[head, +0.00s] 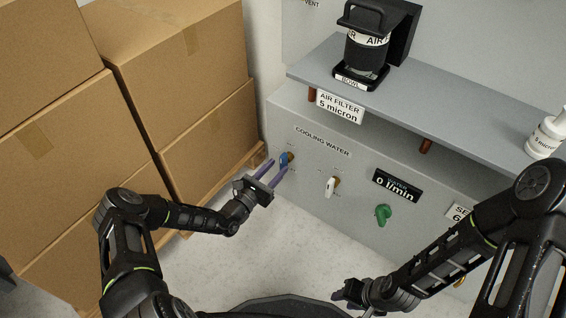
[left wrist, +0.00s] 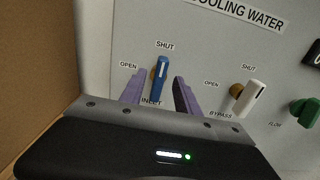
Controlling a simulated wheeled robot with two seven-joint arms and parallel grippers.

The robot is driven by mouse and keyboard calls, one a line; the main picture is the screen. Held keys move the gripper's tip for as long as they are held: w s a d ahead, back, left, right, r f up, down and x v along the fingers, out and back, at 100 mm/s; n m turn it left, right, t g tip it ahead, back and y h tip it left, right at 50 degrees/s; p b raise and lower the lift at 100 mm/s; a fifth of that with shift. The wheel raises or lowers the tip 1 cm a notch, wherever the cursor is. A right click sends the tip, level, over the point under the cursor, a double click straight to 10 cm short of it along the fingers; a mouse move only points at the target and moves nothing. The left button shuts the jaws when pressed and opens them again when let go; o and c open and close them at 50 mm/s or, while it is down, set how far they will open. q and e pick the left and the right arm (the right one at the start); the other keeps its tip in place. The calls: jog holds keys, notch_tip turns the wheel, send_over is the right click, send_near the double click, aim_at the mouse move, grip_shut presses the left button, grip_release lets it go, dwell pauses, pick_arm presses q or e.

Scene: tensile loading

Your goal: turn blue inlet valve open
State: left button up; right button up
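The blue inlet valve (head: 284,159) is on the grey panel under the "COOLING WATER" label. In the left wrist view its blue handle (left wrist: 160,80) stands roughly vertical, its top end just below the word SHUT; OPEN is printed to its left. The INLET label is partly hidden. My left gripper (head: 272,170) is open, its purple fingers (left wrist: 159,95) on either side of the handle with visible gaps. Whether the fingers overlap the handle in depth is unclear. My right gripper (head: 347,292) is low in front of the panel, away from the valve; its opening is unclear.
A white bypass valve (head: 331,187) and a green flow valve (head: 383,214) sit right of the inlet valve. Stacked cardboard boxes (head: 209,132) stand close on the left. A shelf (head: 420,100) with an air filter (head: 367,50) juts out above. The floor between boxes and panel is clear.

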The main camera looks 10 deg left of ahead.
aim_at(281, 163)
pick_arm(q)
jog(key=shift+b+x, duration=0.65)
jog(key=shift+x, duration=1.6)
jog(key=shift+c, duration=0.4)
grip_shut()
